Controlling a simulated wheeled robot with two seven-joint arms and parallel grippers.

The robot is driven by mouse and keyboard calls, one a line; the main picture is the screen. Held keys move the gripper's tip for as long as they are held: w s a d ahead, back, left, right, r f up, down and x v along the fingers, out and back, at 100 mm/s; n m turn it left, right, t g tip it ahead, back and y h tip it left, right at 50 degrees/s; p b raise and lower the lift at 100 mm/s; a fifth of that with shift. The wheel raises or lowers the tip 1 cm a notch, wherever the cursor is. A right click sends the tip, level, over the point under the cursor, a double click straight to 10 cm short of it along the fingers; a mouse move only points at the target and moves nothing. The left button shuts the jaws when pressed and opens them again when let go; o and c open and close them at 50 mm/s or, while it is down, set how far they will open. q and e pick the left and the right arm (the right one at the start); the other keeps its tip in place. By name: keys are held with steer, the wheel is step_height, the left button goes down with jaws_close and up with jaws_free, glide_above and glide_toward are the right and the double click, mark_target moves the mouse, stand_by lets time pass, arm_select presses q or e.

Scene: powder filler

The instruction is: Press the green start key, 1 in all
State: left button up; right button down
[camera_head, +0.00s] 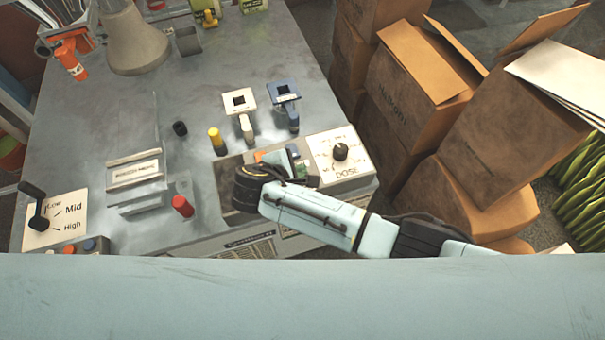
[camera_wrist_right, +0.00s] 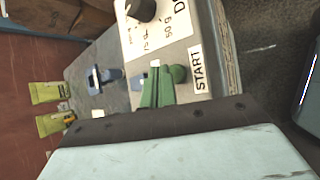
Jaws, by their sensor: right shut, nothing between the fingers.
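The green start key (camera_wrist_right: 179,74) shows in the right wrist view as a round green knob beside a white START label (camera_wrist_right: 199,70). My right gripper (camera_wrist_right: 158,70) is shut and empty, its green fingers together right alongside the key in that view. I cannot tell whether they touch it. In the head view my right gripper (camera_head: 295,154) is over the front right of the machine, beside the DOSE panel (camera_head: 330,170). There the key cannot be told apart from the gripper and hand. My left gripper is not in view.
The DOSE panel carries a black knob (camera_head: 340,151). A yellow-topped post (camera_head: 217,141), a red-capped post (camera_head: 183,206), white (camera_head: 240,102) and blue (camera_head: 284,91) square-holed pieces, and a lever (camera_head: 38,208) stand on the grey worktop (camera_head: 80,135). Cardboard boxes (camera_head: 415,85) stand at right.

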steer(key=shift+f, duration=0.1)
stand_by(0.4)
steer(key=shift+f, duration=0.35)
steer(key=shift+f, duration=0.45)
stand_by(0.5)
steer(key=shift+r, duration=0.1)
steer(key=shift+r+p, duration=0.8)
steer(key=shift+p, duration=0.05)
step_height(320, 180, up, 5)
steer(key=p, duration=0.5)
steer(key=shift+p, duration=0.35)
stand_by(0.6)
